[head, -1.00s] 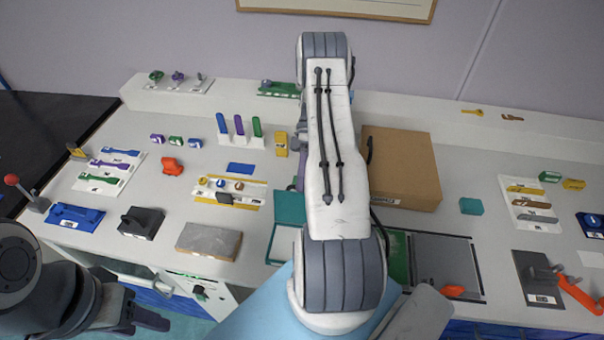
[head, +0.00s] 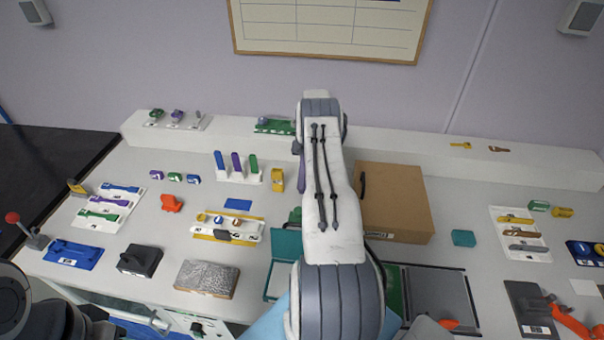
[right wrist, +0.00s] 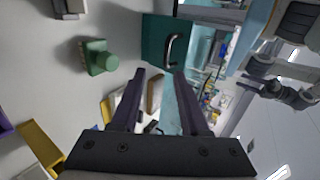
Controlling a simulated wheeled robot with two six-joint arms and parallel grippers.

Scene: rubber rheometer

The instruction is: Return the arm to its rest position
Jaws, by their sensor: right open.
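My right arm (head: 335,215) is the long white link with dark grey bands, reaching from the bottom middle over the bench. My right gripper (head: 301,172) is mostly hidden behind this arm in the head view; only a narrow purple part shows. In the right wrist view its two dark purple fingers (right wrist: 163,92) stand apart with nothing held between them. My left arm (head: 60,318) shows only as dark parts in the bottom left corner, and its jaws are not clear there.
A cardboard box (head: 395,205) stands right beside the right arm. A teal panel with a handle (right wrist: 158,38) and a green block (right wrist: 97,58) lie beyond the fingers. A grey textured block (head: 207,278) and a dark switch box (head: 140,259) stand at left.

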